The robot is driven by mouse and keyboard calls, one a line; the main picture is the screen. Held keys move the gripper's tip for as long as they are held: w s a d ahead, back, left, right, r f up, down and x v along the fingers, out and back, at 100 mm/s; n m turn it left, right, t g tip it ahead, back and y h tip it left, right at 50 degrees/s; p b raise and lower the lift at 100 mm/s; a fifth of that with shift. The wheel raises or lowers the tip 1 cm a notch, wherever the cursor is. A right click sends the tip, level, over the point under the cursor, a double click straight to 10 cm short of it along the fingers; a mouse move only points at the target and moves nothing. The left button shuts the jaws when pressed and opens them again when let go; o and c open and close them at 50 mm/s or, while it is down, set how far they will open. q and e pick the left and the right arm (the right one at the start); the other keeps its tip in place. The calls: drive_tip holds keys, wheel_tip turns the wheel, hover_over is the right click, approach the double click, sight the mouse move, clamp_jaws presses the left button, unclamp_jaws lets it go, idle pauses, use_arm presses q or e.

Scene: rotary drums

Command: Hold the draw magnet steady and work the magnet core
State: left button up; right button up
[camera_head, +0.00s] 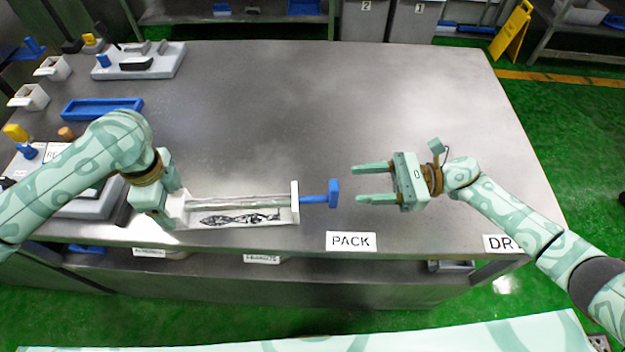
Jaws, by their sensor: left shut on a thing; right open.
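The draw magnet (295,203) is a long whitish tray-like frame lying near the table's front edge. A dark patterned strip shows along its inside. The magnet core (318,199) shows as a blue rod with a blue T-shaped handle, sticking out of the frame's right end. My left gripper (176,206) is shut on the left end of the draw magnet; its fingers are mostly hidden. My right gripper (358,183) is open and empty, its two fingers pointing left. Its fingertips are just to the right of the blue handle, with a small gap between.
The grey metal table (330,110) is clear in the middle and back. A blue tray (102,108), a white fixture (138,62) and small white bins (53,68) stand at the left. A PACK label (350,241) sits at the front edge. A yellow floor sign (511,33) stands beyond the table.

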use_arm(q)
drive_tip(key=shift+s+f, duration=0.2)
drive_tip(key=shift+f, duration=0.05)
use_arm(e)
drive_tip(key=d, duration=0.5)
drive_tip(key=shift+d, duration=0.2)
use_arm(q)
drive_tip(key=o, duration=1.6)
drive_tip(key=shift+w, duration=0.1)
drive_tip(key=shift+c, duration=0.2)
drive_tip(key=shift+r, duration=0.1)
drive_tip(key=shift+w+r, duration=0.1)
drive_tip(key=shift+r, duration=0.1)
use_arm(e)
drive_tip(key=shift+r, duration=0.2)
use_arm(q)
drive_tip(key=shift+r+p, duration=0.25)
drive_tip(key=shift+p, duration=0.75)
use_arm(e)
drive_tip(key=shift+r, duration=0.95)
